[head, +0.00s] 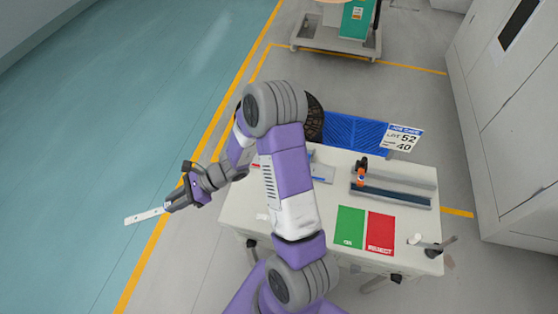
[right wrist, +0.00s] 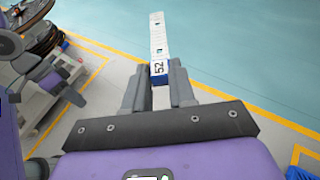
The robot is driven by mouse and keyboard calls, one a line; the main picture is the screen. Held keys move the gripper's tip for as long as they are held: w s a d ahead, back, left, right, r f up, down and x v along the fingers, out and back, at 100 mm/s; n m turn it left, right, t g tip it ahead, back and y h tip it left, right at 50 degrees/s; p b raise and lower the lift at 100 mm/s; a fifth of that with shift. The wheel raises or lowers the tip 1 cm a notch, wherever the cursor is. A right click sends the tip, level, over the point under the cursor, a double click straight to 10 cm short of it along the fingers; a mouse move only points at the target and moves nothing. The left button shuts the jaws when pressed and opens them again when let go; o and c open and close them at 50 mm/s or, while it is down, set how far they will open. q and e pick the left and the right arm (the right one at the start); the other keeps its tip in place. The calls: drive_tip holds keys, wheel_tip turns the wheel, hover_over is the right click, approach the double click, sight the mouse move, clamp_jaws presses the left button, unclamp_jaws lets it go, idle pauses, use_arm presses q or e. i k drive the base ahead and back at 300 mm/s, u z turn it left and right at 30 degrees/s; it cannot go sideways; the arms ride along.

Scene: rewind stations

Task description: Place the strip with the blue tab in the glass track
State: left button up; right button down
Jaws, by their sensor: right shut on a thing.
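A white perforated strip (head: 145,216) sticks out of my right gripper (head: 176,203), which is held out to the left of the table, over the floor. In the right wrist view the strip (right wrist: 157,40) has a blue tab (right wrist: 159,70) at its near end, with a label reading 52. The right gripper (right wrist: 160,92) is shut on the tab end, and the strip points away from it. On the right of the table lies a long grey-blue track (head: 390,195); whether it is glass cannot be told. My left gripper is not seen.
The white table (head: 240,205) bears a green mat (head: 350,227) and a red mat (head: 380,233). A small orange and black object (head: 361,174) stands by the track. A job card (head: 402,138) reads live 52 and 40, beside a blue ribbed surface (head: 352,132). The floor at left is clear.

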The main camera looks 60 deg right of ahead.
sight(399, 196)
drive_tip(key=u, duration=0.6)
drive_tip(key=k, duration=2.05)
drive_tip(key=z, duration=1.7)
drive_tip(key=i, duration=0.45)
drive_tip(key=z, duration=0.05)
